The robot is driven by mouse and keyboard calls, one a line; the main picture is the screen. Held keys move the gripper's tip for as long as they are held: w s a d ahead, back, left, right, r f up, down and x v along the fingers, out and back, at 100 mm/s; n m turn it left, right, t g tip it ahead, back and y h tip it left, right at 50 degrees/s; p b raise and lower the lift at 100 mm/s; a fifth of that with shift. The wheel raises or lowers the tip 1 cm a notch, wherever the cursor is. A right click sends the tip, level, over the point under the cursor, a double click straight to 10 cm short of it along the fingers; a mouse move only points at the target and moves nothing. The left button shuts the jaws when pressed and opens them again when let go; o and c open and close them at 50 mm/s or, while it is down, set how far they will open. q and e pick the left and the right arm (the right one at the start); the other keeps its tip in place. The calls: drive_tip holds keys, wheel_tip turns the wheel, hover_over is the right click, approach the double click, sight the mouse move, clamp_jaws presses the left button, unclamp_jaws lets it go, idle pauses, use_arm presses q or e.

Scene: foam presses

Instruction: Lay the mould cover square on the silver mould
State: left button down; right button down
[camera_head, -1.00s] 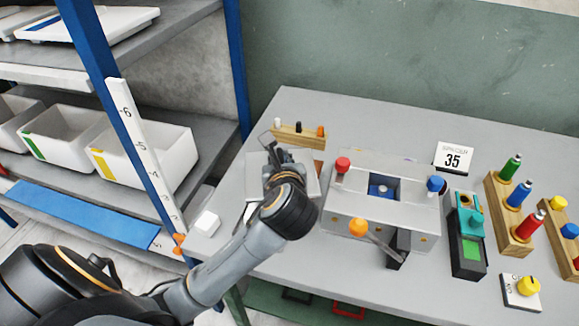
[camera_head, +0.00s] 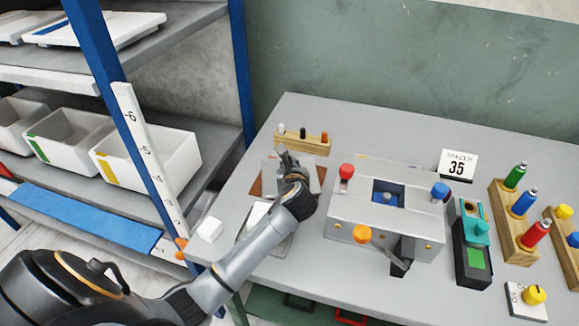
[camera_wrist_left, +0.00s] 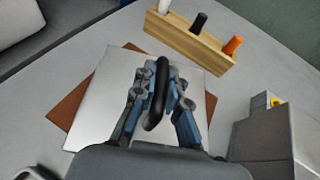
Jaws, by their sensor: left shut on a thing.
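The mould cover is a flat silver plate (camera_wrist_left: 100,105) with a black loop handle (camera_wrist_left: 156,95). My left gripper (camera_wrist_left: 155,100) is shut on this handle. In the head view the cover (camera_head: 272,173) and my left gripper (camera_head: 287,158) are at the table's left side, over a brown mat (camera_head: 256,187). The cover is turned relative to the mat; whether it touches the mat I cannot tell. A silver mould-like tray (camera_head: 282,247) with a white inside lies just nearer, partly hidden by my left forearm. My right gripper is not in view.
A wooden rack (camera_head: 303,144) with white, black and orange pegs stands just behind the cover. A silver press (camera_head: 345,226) with coloured knobs stands close on the right. A white block (camera_head: 210,229) lies at the left table edge. Shelves with bins stand further left.

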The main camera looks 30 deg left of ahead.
use_arm(q)
drive_tip(key=shift+f, duration=0.25)
drive_tip(key=shift+f, duration=0.1)
drive_tip(key=c, duration=1.6)
unclamp_jaws()
drive_tip(key=shift+f, duration=0.15)
drive_tip(key=shift+c, duration=0.2)
drive_tip(key=shift+o, duration=1.3)
